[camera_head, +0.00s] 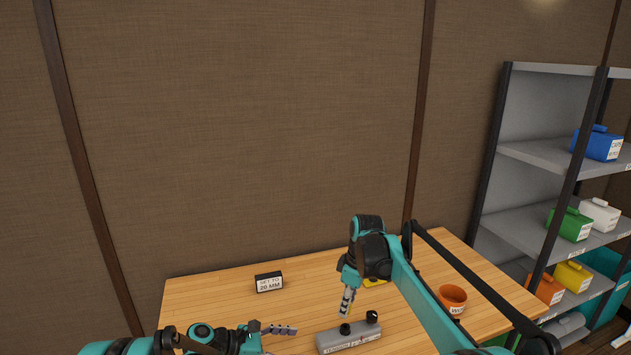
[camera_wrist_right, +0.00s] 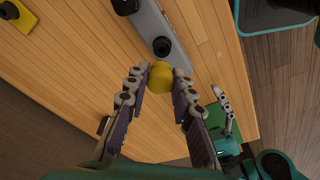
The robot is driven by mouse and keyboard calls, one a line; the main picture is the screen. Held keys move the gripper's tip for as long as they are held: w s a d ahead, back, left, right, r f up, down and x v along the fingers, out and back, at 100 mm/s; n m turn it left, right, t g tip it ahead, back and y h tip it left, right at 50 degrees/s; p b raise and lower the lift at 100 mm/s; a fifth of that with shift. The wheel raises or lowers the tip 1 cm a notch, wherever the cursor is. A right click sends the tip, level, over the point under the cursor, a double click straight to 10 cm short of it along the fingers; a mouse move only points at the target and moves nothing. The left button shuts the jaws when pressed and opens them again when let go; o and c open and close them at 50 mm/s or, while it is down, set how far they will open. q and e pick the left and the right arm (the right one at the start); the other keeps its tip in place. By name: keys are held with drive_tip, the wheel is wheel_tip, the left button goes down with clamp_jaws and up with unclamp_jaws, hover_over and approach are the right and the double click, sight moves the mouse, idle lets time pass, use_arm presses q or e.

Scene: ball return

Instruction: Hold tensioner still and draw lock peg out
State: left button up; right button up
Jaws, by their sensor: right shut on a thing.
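The tensioner is a long grey block (camera_head: 350,340) with a label on its front and two black round fittings on top, at the table's front edge. It also shows at the top of the right wrist view (camera_wrist_right: 158,22). My right gripper (camera_head: 346,312) points down just above its left fitting. In the wrist view its fingers are shut on a yellow round-headed lock peg (camera_wrist_right: 159,77), beside a black fitting (camera_wrist_right: 162,46). Whether the peg's lower end is in the block is hidden. My left gripper (camera_head: 282,329) lies left of the tensioner, apart from it; its opening is unclear.
A sign (camera_head: 268,282) reading "SET TO 20 MM" stands at the back left. A yellow block (camera_head: 375,282) lies behind my right gripper. An orange cup (camera_head: 453,296) stands at the right. Shelves (camera_head: 530,155) with coloured containers stand beyond. The table's left part is clear.

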use_arm(q)
drive_tip(key=o, duration=0.4)
